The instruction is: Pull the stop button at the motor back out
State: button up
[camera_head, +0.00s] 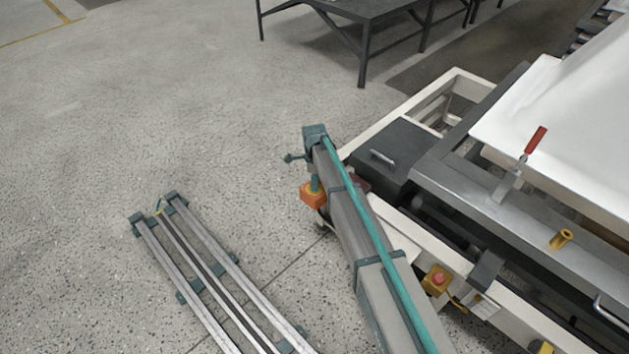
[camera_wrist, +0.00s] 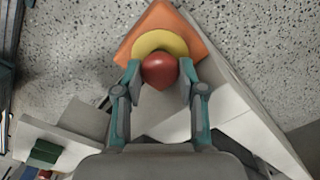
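In the wrist view the stop button is a red round knob (camera_wrist: 159,71) on a yellow ring (camera_wrist: 168,43). The ring sits on an orange box (camera_wrist: 132,41). My gripper (camera_wrist: 160,78) has one fingertip on each side of the red knob. The fingertips stand about a knob's width apart and appear to touch its sides. In the head view the orange box (camera_head: 312,199) is beside the grey machine frame, with my gripper's teal finger (camera_head: 315,183) at its top. My arm hides part of that area, and the red knob there is hidden.
Another red button on a yellow box (camera_head: 437,280) is on the machine's front side. A red-handled clamp (camera_head: 535,140) stands on the machine beside the white shell (camera_head: 570,110). A low rail rack (camera_head: 200,265) lies on the floor at left. Open floor (camera_head: 150,110) lies beyond it.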

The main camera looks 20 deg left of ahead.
jog(key=c, duration=0.4)
jog(key=shift+r, duration=0.1)
jog(key=shift+c, duration=0.2)
jog(key=shift+r+p, duration=0.3)
jog(key=shift+r, duration=0.05)
jog(key=o, duration=1.2)
jog(key=shift+f, duration=0.1)
jog(key=shift+r+p, duration=2.1)
jog(key=shift+r, duration=0.95)
